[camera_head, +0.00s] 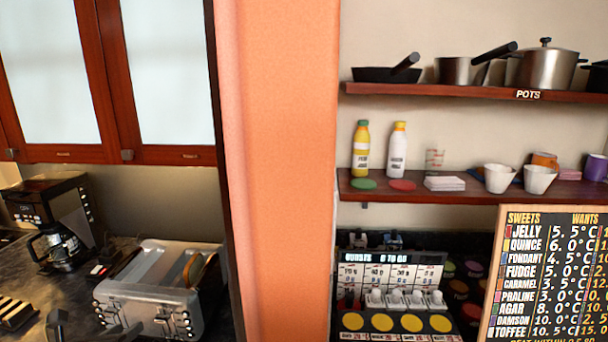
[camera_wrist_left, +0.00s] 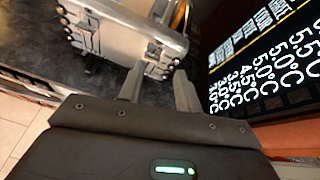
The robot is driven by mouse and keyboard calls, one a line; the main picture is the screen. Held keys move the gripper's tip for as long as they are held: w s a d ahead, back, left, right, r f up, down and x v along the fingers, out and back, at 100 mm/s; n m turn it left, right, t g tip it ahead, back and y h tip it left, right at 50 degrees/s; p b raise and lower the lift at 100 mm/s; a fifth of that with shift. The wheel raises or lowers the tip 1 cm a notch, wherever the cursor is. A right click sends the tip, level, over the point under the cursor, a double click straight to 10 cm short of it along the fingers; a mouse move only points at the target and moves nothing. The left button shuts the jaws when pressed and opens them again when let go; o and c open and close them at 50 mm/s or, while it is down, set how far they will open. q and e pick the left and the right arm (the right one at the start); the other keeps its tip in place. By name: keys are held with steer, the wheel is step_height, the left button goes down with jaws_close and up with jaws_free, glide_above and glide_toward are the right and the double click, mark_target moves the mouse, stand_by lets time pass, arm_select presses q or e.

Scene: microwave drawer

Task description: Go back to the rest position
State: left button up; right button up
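My left gripper (camera_wrist_left: 160,75) shows in the left wrist view with its two dark fingers apart and nothing between them. In the head view, dark parts that look like its fingers (camera_head: 90,330) just enter at the bottom left edge, in front of the toaster. The silver toaster (camera_head: 155,290) stands on the dark counter; it also shows beyond the fingers in the left wrist view (camera_wrist_left: 115,30). I cannot tell the exact gap between fingers and toaster. My right gripper is in neither view.
A coffee maker (camera_head: 55,215) stands left of the toaster, below a glazed cabinet (camera_head: 110,75). An orange pillar (camera_head: 285,170) divides the scene. Right of it are a pot shelf (camera_head: 440,90), a lower shelf (camera_head: 450,195) with bottles and cups, and a menu board (camera_head: 545,275).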

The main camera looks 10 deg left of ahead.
arm_select(q)
steer(key=s+d+f+n+g+y, duration=0.1)
steer(key=s+d+f+n+g, duration=0.2)
steer(key=f+n, duration=0.45)
steer(key=s+d+f+n+g, duration=0.25)
steer(key=s+f+n, duration=0.25)
steer(key=f+n, duration=0.3)
steer(key=s+d+f+n+g+h, duration=0.2)
steer(key=s+d+f+n, duration=0.25)
steer(key=d+n, duration=0.3)
steer(key=s+d+f+n+g+h, duration=0.1)
steer(key=s+d+f+n+g, duration=0.15)
steer(key=s+d+n, duration=0.4)
step_height(320, 180, down, 34)
steer(key=b, duration=0.6)
steer(key=s+a+f+g+b, duration=0.2)
steer(key=s+f+b, duration=0.2)
steer(key=s+f, duration=1.2)
step_height(320, 180, down, 2)
steer(key=shift+a+f+b, duration=0.1)
steer(key=shift+a+b, duration=0.2)
